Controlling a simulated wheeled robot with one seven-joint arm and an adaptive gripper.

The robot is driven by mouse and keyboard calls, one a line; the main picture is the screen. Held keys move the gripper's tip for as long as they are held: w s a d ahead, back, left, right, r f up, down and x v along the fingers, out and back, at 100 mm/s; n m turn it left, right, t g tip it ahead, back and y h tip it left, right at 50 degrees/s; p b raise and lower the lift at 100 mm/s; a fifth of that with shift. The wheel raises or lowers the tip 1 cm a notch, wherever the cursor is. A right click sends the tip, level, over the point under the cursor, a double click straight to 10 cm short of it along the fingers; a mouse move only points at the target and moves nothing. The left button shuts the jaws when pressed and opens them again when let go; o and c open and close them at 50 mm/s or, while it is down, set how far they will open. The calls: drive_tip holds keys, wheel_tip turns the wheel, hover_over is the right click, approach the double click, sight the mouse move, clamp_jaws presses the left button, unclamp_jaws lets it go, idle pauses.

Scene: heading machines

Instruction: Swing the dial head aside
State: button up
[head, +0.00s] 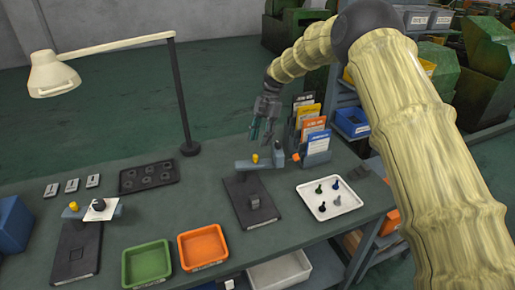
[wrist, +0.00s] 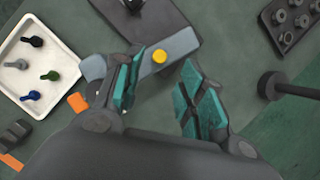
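The right-hand fixture has a dark base plate (head: 241,208) and a grey-blue swing bar (head: 245,165) across its back end. The bar carries a yellow knob (head: 255,158), and an orange piece (head: 296,157) shows near its right end. In the wrist view the bar (wrist: 179,45), yellow knob (wrist: 160,56) and orange piece (wrist: 77,102) lie below my gripper. My gripper (head: 262,132) is above the bar, its teal fingers (wrist: 160,88) apart with nothing between them. The left finger overlaps part of the bar in the wrist view; contact cannot be told. A dial face is not clearly visible here.
A second fixture (head: 75,248) with a white card stands at left. A white tray (head: 345,202) with several small pegs lies right; upright folders (head: 315,143) stand behind it. Green (head: 147,264) and orange (head: 203,247) bins are in front. The lamp post (head: 182,100) stands back left.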

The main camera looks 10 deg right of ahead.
drive_tip(key=shift+v, duration=2.8)
